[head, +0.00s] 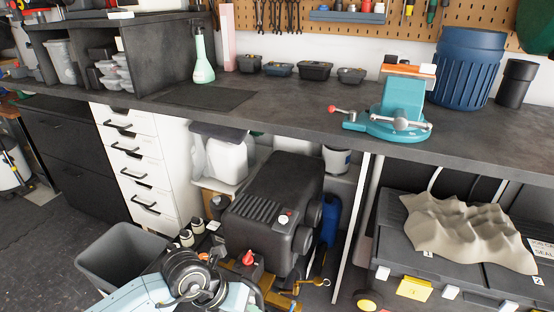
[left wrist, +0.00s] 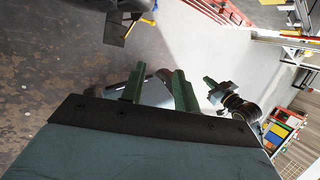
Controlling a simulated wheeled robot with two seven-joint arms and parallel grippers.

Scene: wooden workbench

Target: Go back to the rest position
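In the left wrist view my left gripper (left wrist: 158,84) shows two green fingers standing apart, with a clear gap and nothing held between them. A grey and dark shape shows behind the gap; I cannot tell what it is. Further right in that view is a part with a green tip and a black round joint, which looks like my right gripper (left wrist: 215,90); whether it is open or shut cannot be seen. In the head view a pale blue arm link of mine with a black joint is at the bottom, below the workbench (head: 290,118). No gripper fingers show there.
The bench carries a teal vise (head: 400,108), a blue bin (head: 468,70) and a spray bottle (head: 201,55). Below are a black machine (head: 275,205), a grey bin (head: 120,255) and a black case (head: 480,270) under a crumpled beige cloth (head: 465,230). The bench's middle is mostly clear.

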